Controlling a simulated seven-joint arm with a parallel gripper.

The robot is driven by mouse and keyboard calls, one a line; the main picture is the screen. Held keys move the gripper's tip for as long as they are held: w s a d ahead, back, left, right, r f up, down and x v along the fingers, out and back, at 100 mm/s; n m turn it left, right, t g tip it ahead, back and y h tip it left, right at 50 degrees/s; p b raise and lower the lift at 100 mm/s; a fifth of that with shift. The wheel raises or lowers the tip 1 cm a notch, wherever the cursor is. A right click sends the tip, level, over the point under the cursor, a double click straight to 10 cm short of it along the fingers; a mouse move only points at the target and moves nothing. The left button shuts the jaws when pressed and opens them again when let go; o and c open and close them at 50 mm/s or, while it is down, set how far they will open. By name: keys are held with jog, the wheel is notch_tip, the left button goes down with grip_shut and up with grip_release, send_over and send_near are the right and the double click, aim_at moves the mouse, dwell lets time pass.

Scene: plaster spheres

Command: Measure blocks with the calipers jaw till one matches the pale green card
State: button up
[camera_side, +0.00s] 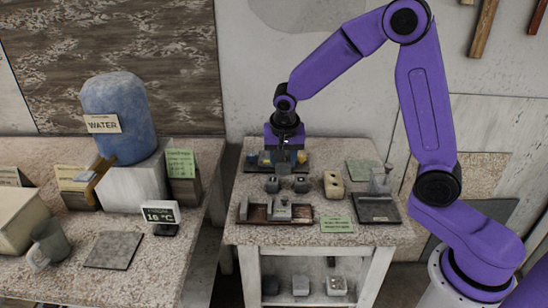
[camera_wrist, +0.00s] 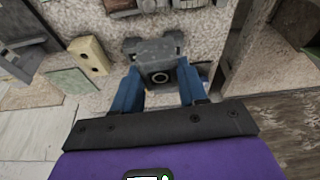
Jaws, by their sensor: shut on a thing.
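My gripper (camera_side: 284,160) is over the back part of the small table, pointing down. In the wrist view its blue fingers (camera_wrist: 160,88) are shut on a dark grey block (camera_wrist: 160,77) with a pale ring on its face. Two more grey blocks (camera_side: 272,184) (camera_side: 301,184) stand just in front of it. The calipers (camera_side: 279,210), grey on a brown wooden base, lie at the table's front left, apart from my gripper. A pale green card (camera_side: 338,226) with small writing is at the front edge. Whether the held block touches the table cannot be told.
A cream block with holes (camera_side: 333,185) stands right of the grey blocks. A green mat (camera_side: 363,170) and a dark scale-like tray (camera_side: 378,210) are at the right. A dark tray (camera_side: 303,160) with coloured pieces is behind my gripper. A side bench is at the left.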

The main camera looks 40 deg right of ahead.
jog(key=shift+a, duration=0.4)
jog(key=w+a+f, duration=0.2)
jog(key=a, duration=0.5)
jog(key=shift+m, duration=0.3)
jog(key=shift+f, duration=2.8)
jog(key=shift+f, duration=1.25)
jog(key=o, duration=1.3)
jog(key=shift+c, duration=0.2)
jog(key=shift+s, duration=0.1)
jog(key=shift+r, duration=0.1)
jog(key=shift+r, duration=1.9)
